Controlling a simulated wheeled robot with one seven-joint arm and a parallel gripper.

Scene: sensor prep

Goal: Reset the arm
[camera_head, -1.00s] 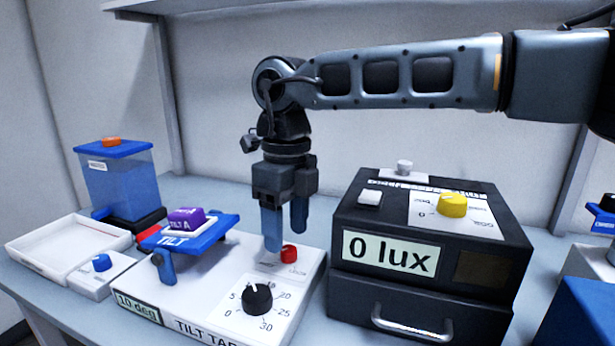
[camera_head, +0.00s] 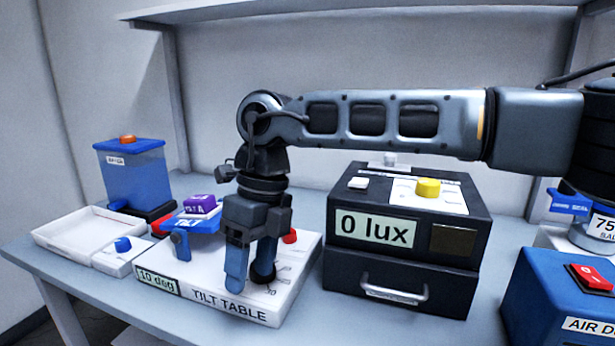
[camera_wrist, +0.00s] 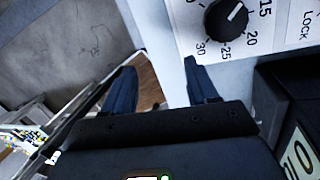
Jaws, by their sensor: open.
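My gripper (camera_head: 250,282) hangs from the arm in the head view, fingers pointing down, in front of the tilt table's (camera_head: 208,300) dial area. It is open and empty. In the wrist view my gripper (camera_wrist: 157,85) shows two blue fingers apart, with the table's front edge and the floor beyond them. The black dial (camera_wrist: 226,17) shows past the fingers in the wrist view. In the head view the gripper mostly hides it. The red knob (camera_head: 290,236) is just right of the gripper. The purple block (camera_head: 200,204) sits on the blue tilt plate (camera_head: 193,224).
A black box reading 0 lux (camera_head: 450,285) stands right of the tilt table. A blue device (camera_head: 550,300) with a red switch is at far right. A white tray (camera_head: 70,243) and a blue tank (camera_head: 135,185) are at left. A shelf (camera_head: 300,10) runs above.

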